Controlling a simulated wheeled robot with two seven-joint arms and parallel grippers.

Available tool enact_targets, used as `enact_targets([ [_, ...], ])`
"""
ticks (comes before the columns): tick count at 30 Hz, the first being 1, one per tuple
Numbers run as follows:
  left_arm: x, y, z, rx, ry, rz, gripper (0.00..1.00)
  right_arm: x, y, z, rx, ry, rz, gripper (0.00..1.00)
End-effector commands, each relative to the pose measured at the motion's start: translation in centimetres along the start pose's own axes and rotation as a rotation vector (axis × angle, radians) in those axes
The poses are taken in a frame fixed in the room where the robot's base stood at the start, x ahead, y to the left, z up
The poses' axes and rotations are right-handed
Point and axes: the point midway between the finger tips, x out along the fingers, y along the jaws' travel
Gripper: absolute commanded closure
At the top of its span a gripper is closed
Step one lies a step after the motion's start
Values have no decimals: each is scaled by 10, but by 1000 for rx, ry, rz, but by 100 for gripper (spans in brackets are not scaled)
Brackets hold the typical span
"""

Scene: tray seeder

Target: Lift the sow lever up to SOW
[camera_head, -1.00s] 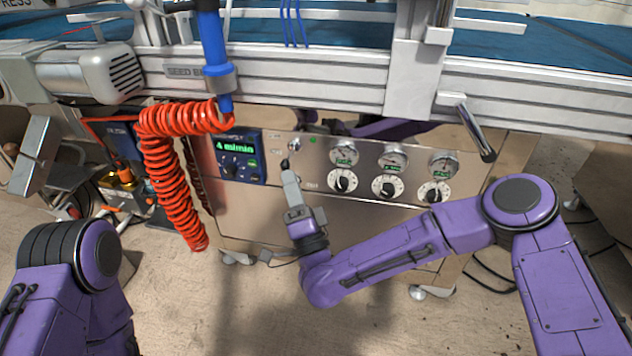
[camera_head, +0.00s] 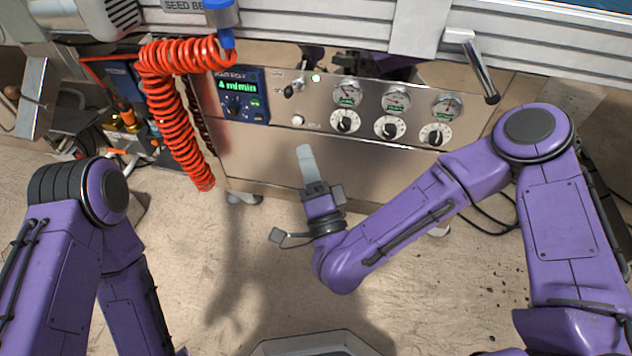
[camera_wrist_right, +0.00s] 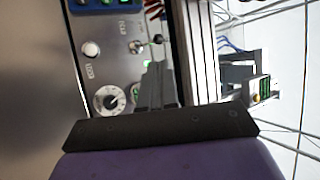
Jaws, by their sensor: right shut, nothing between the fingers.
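The sow lever (camera_head: 289,91) is a small toggle with a dark tip and a silver base on the steel panel (camera_head: 270,160), right of the blue display. In the wrist view, the lever (camera_wrist_right: 156,40) has its tip on the rail side of its base, which is the panel's upper side. The labels beside it are too small to read surely in the head view. My right gripper (camera_head: 305,153) is shut and empty, below the lever and apart from it. Its fingers (camera_wrist_right: 158,85) also show in the wrist view. My left gripper is out of view.
A blue speed display (camera_head: 240,95) sits left of the lever. A white button (camera_head: 298,120) lies below it, and dials with gauges (camera_head: 391,127) stand to the right. A red coiled hose (camera_head: 180,125) hangs at the left. A metal handle (camera_head: 478,70) juts out at upper right.

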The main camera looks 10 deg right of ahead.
Motion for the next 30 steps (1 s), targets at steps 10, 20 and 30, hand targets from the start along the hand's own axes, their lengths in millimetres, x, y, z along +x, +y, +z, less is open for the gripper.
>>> enact_targets([
  [10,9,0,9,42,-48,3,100,-42,-3,-1,0,3,2,100],
  [20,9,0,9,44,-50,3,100,-42,-4,-1,-1,3,0,100],
  [30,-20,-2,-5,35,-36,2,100,-29,-32,-8,-1,3,0,100],
])
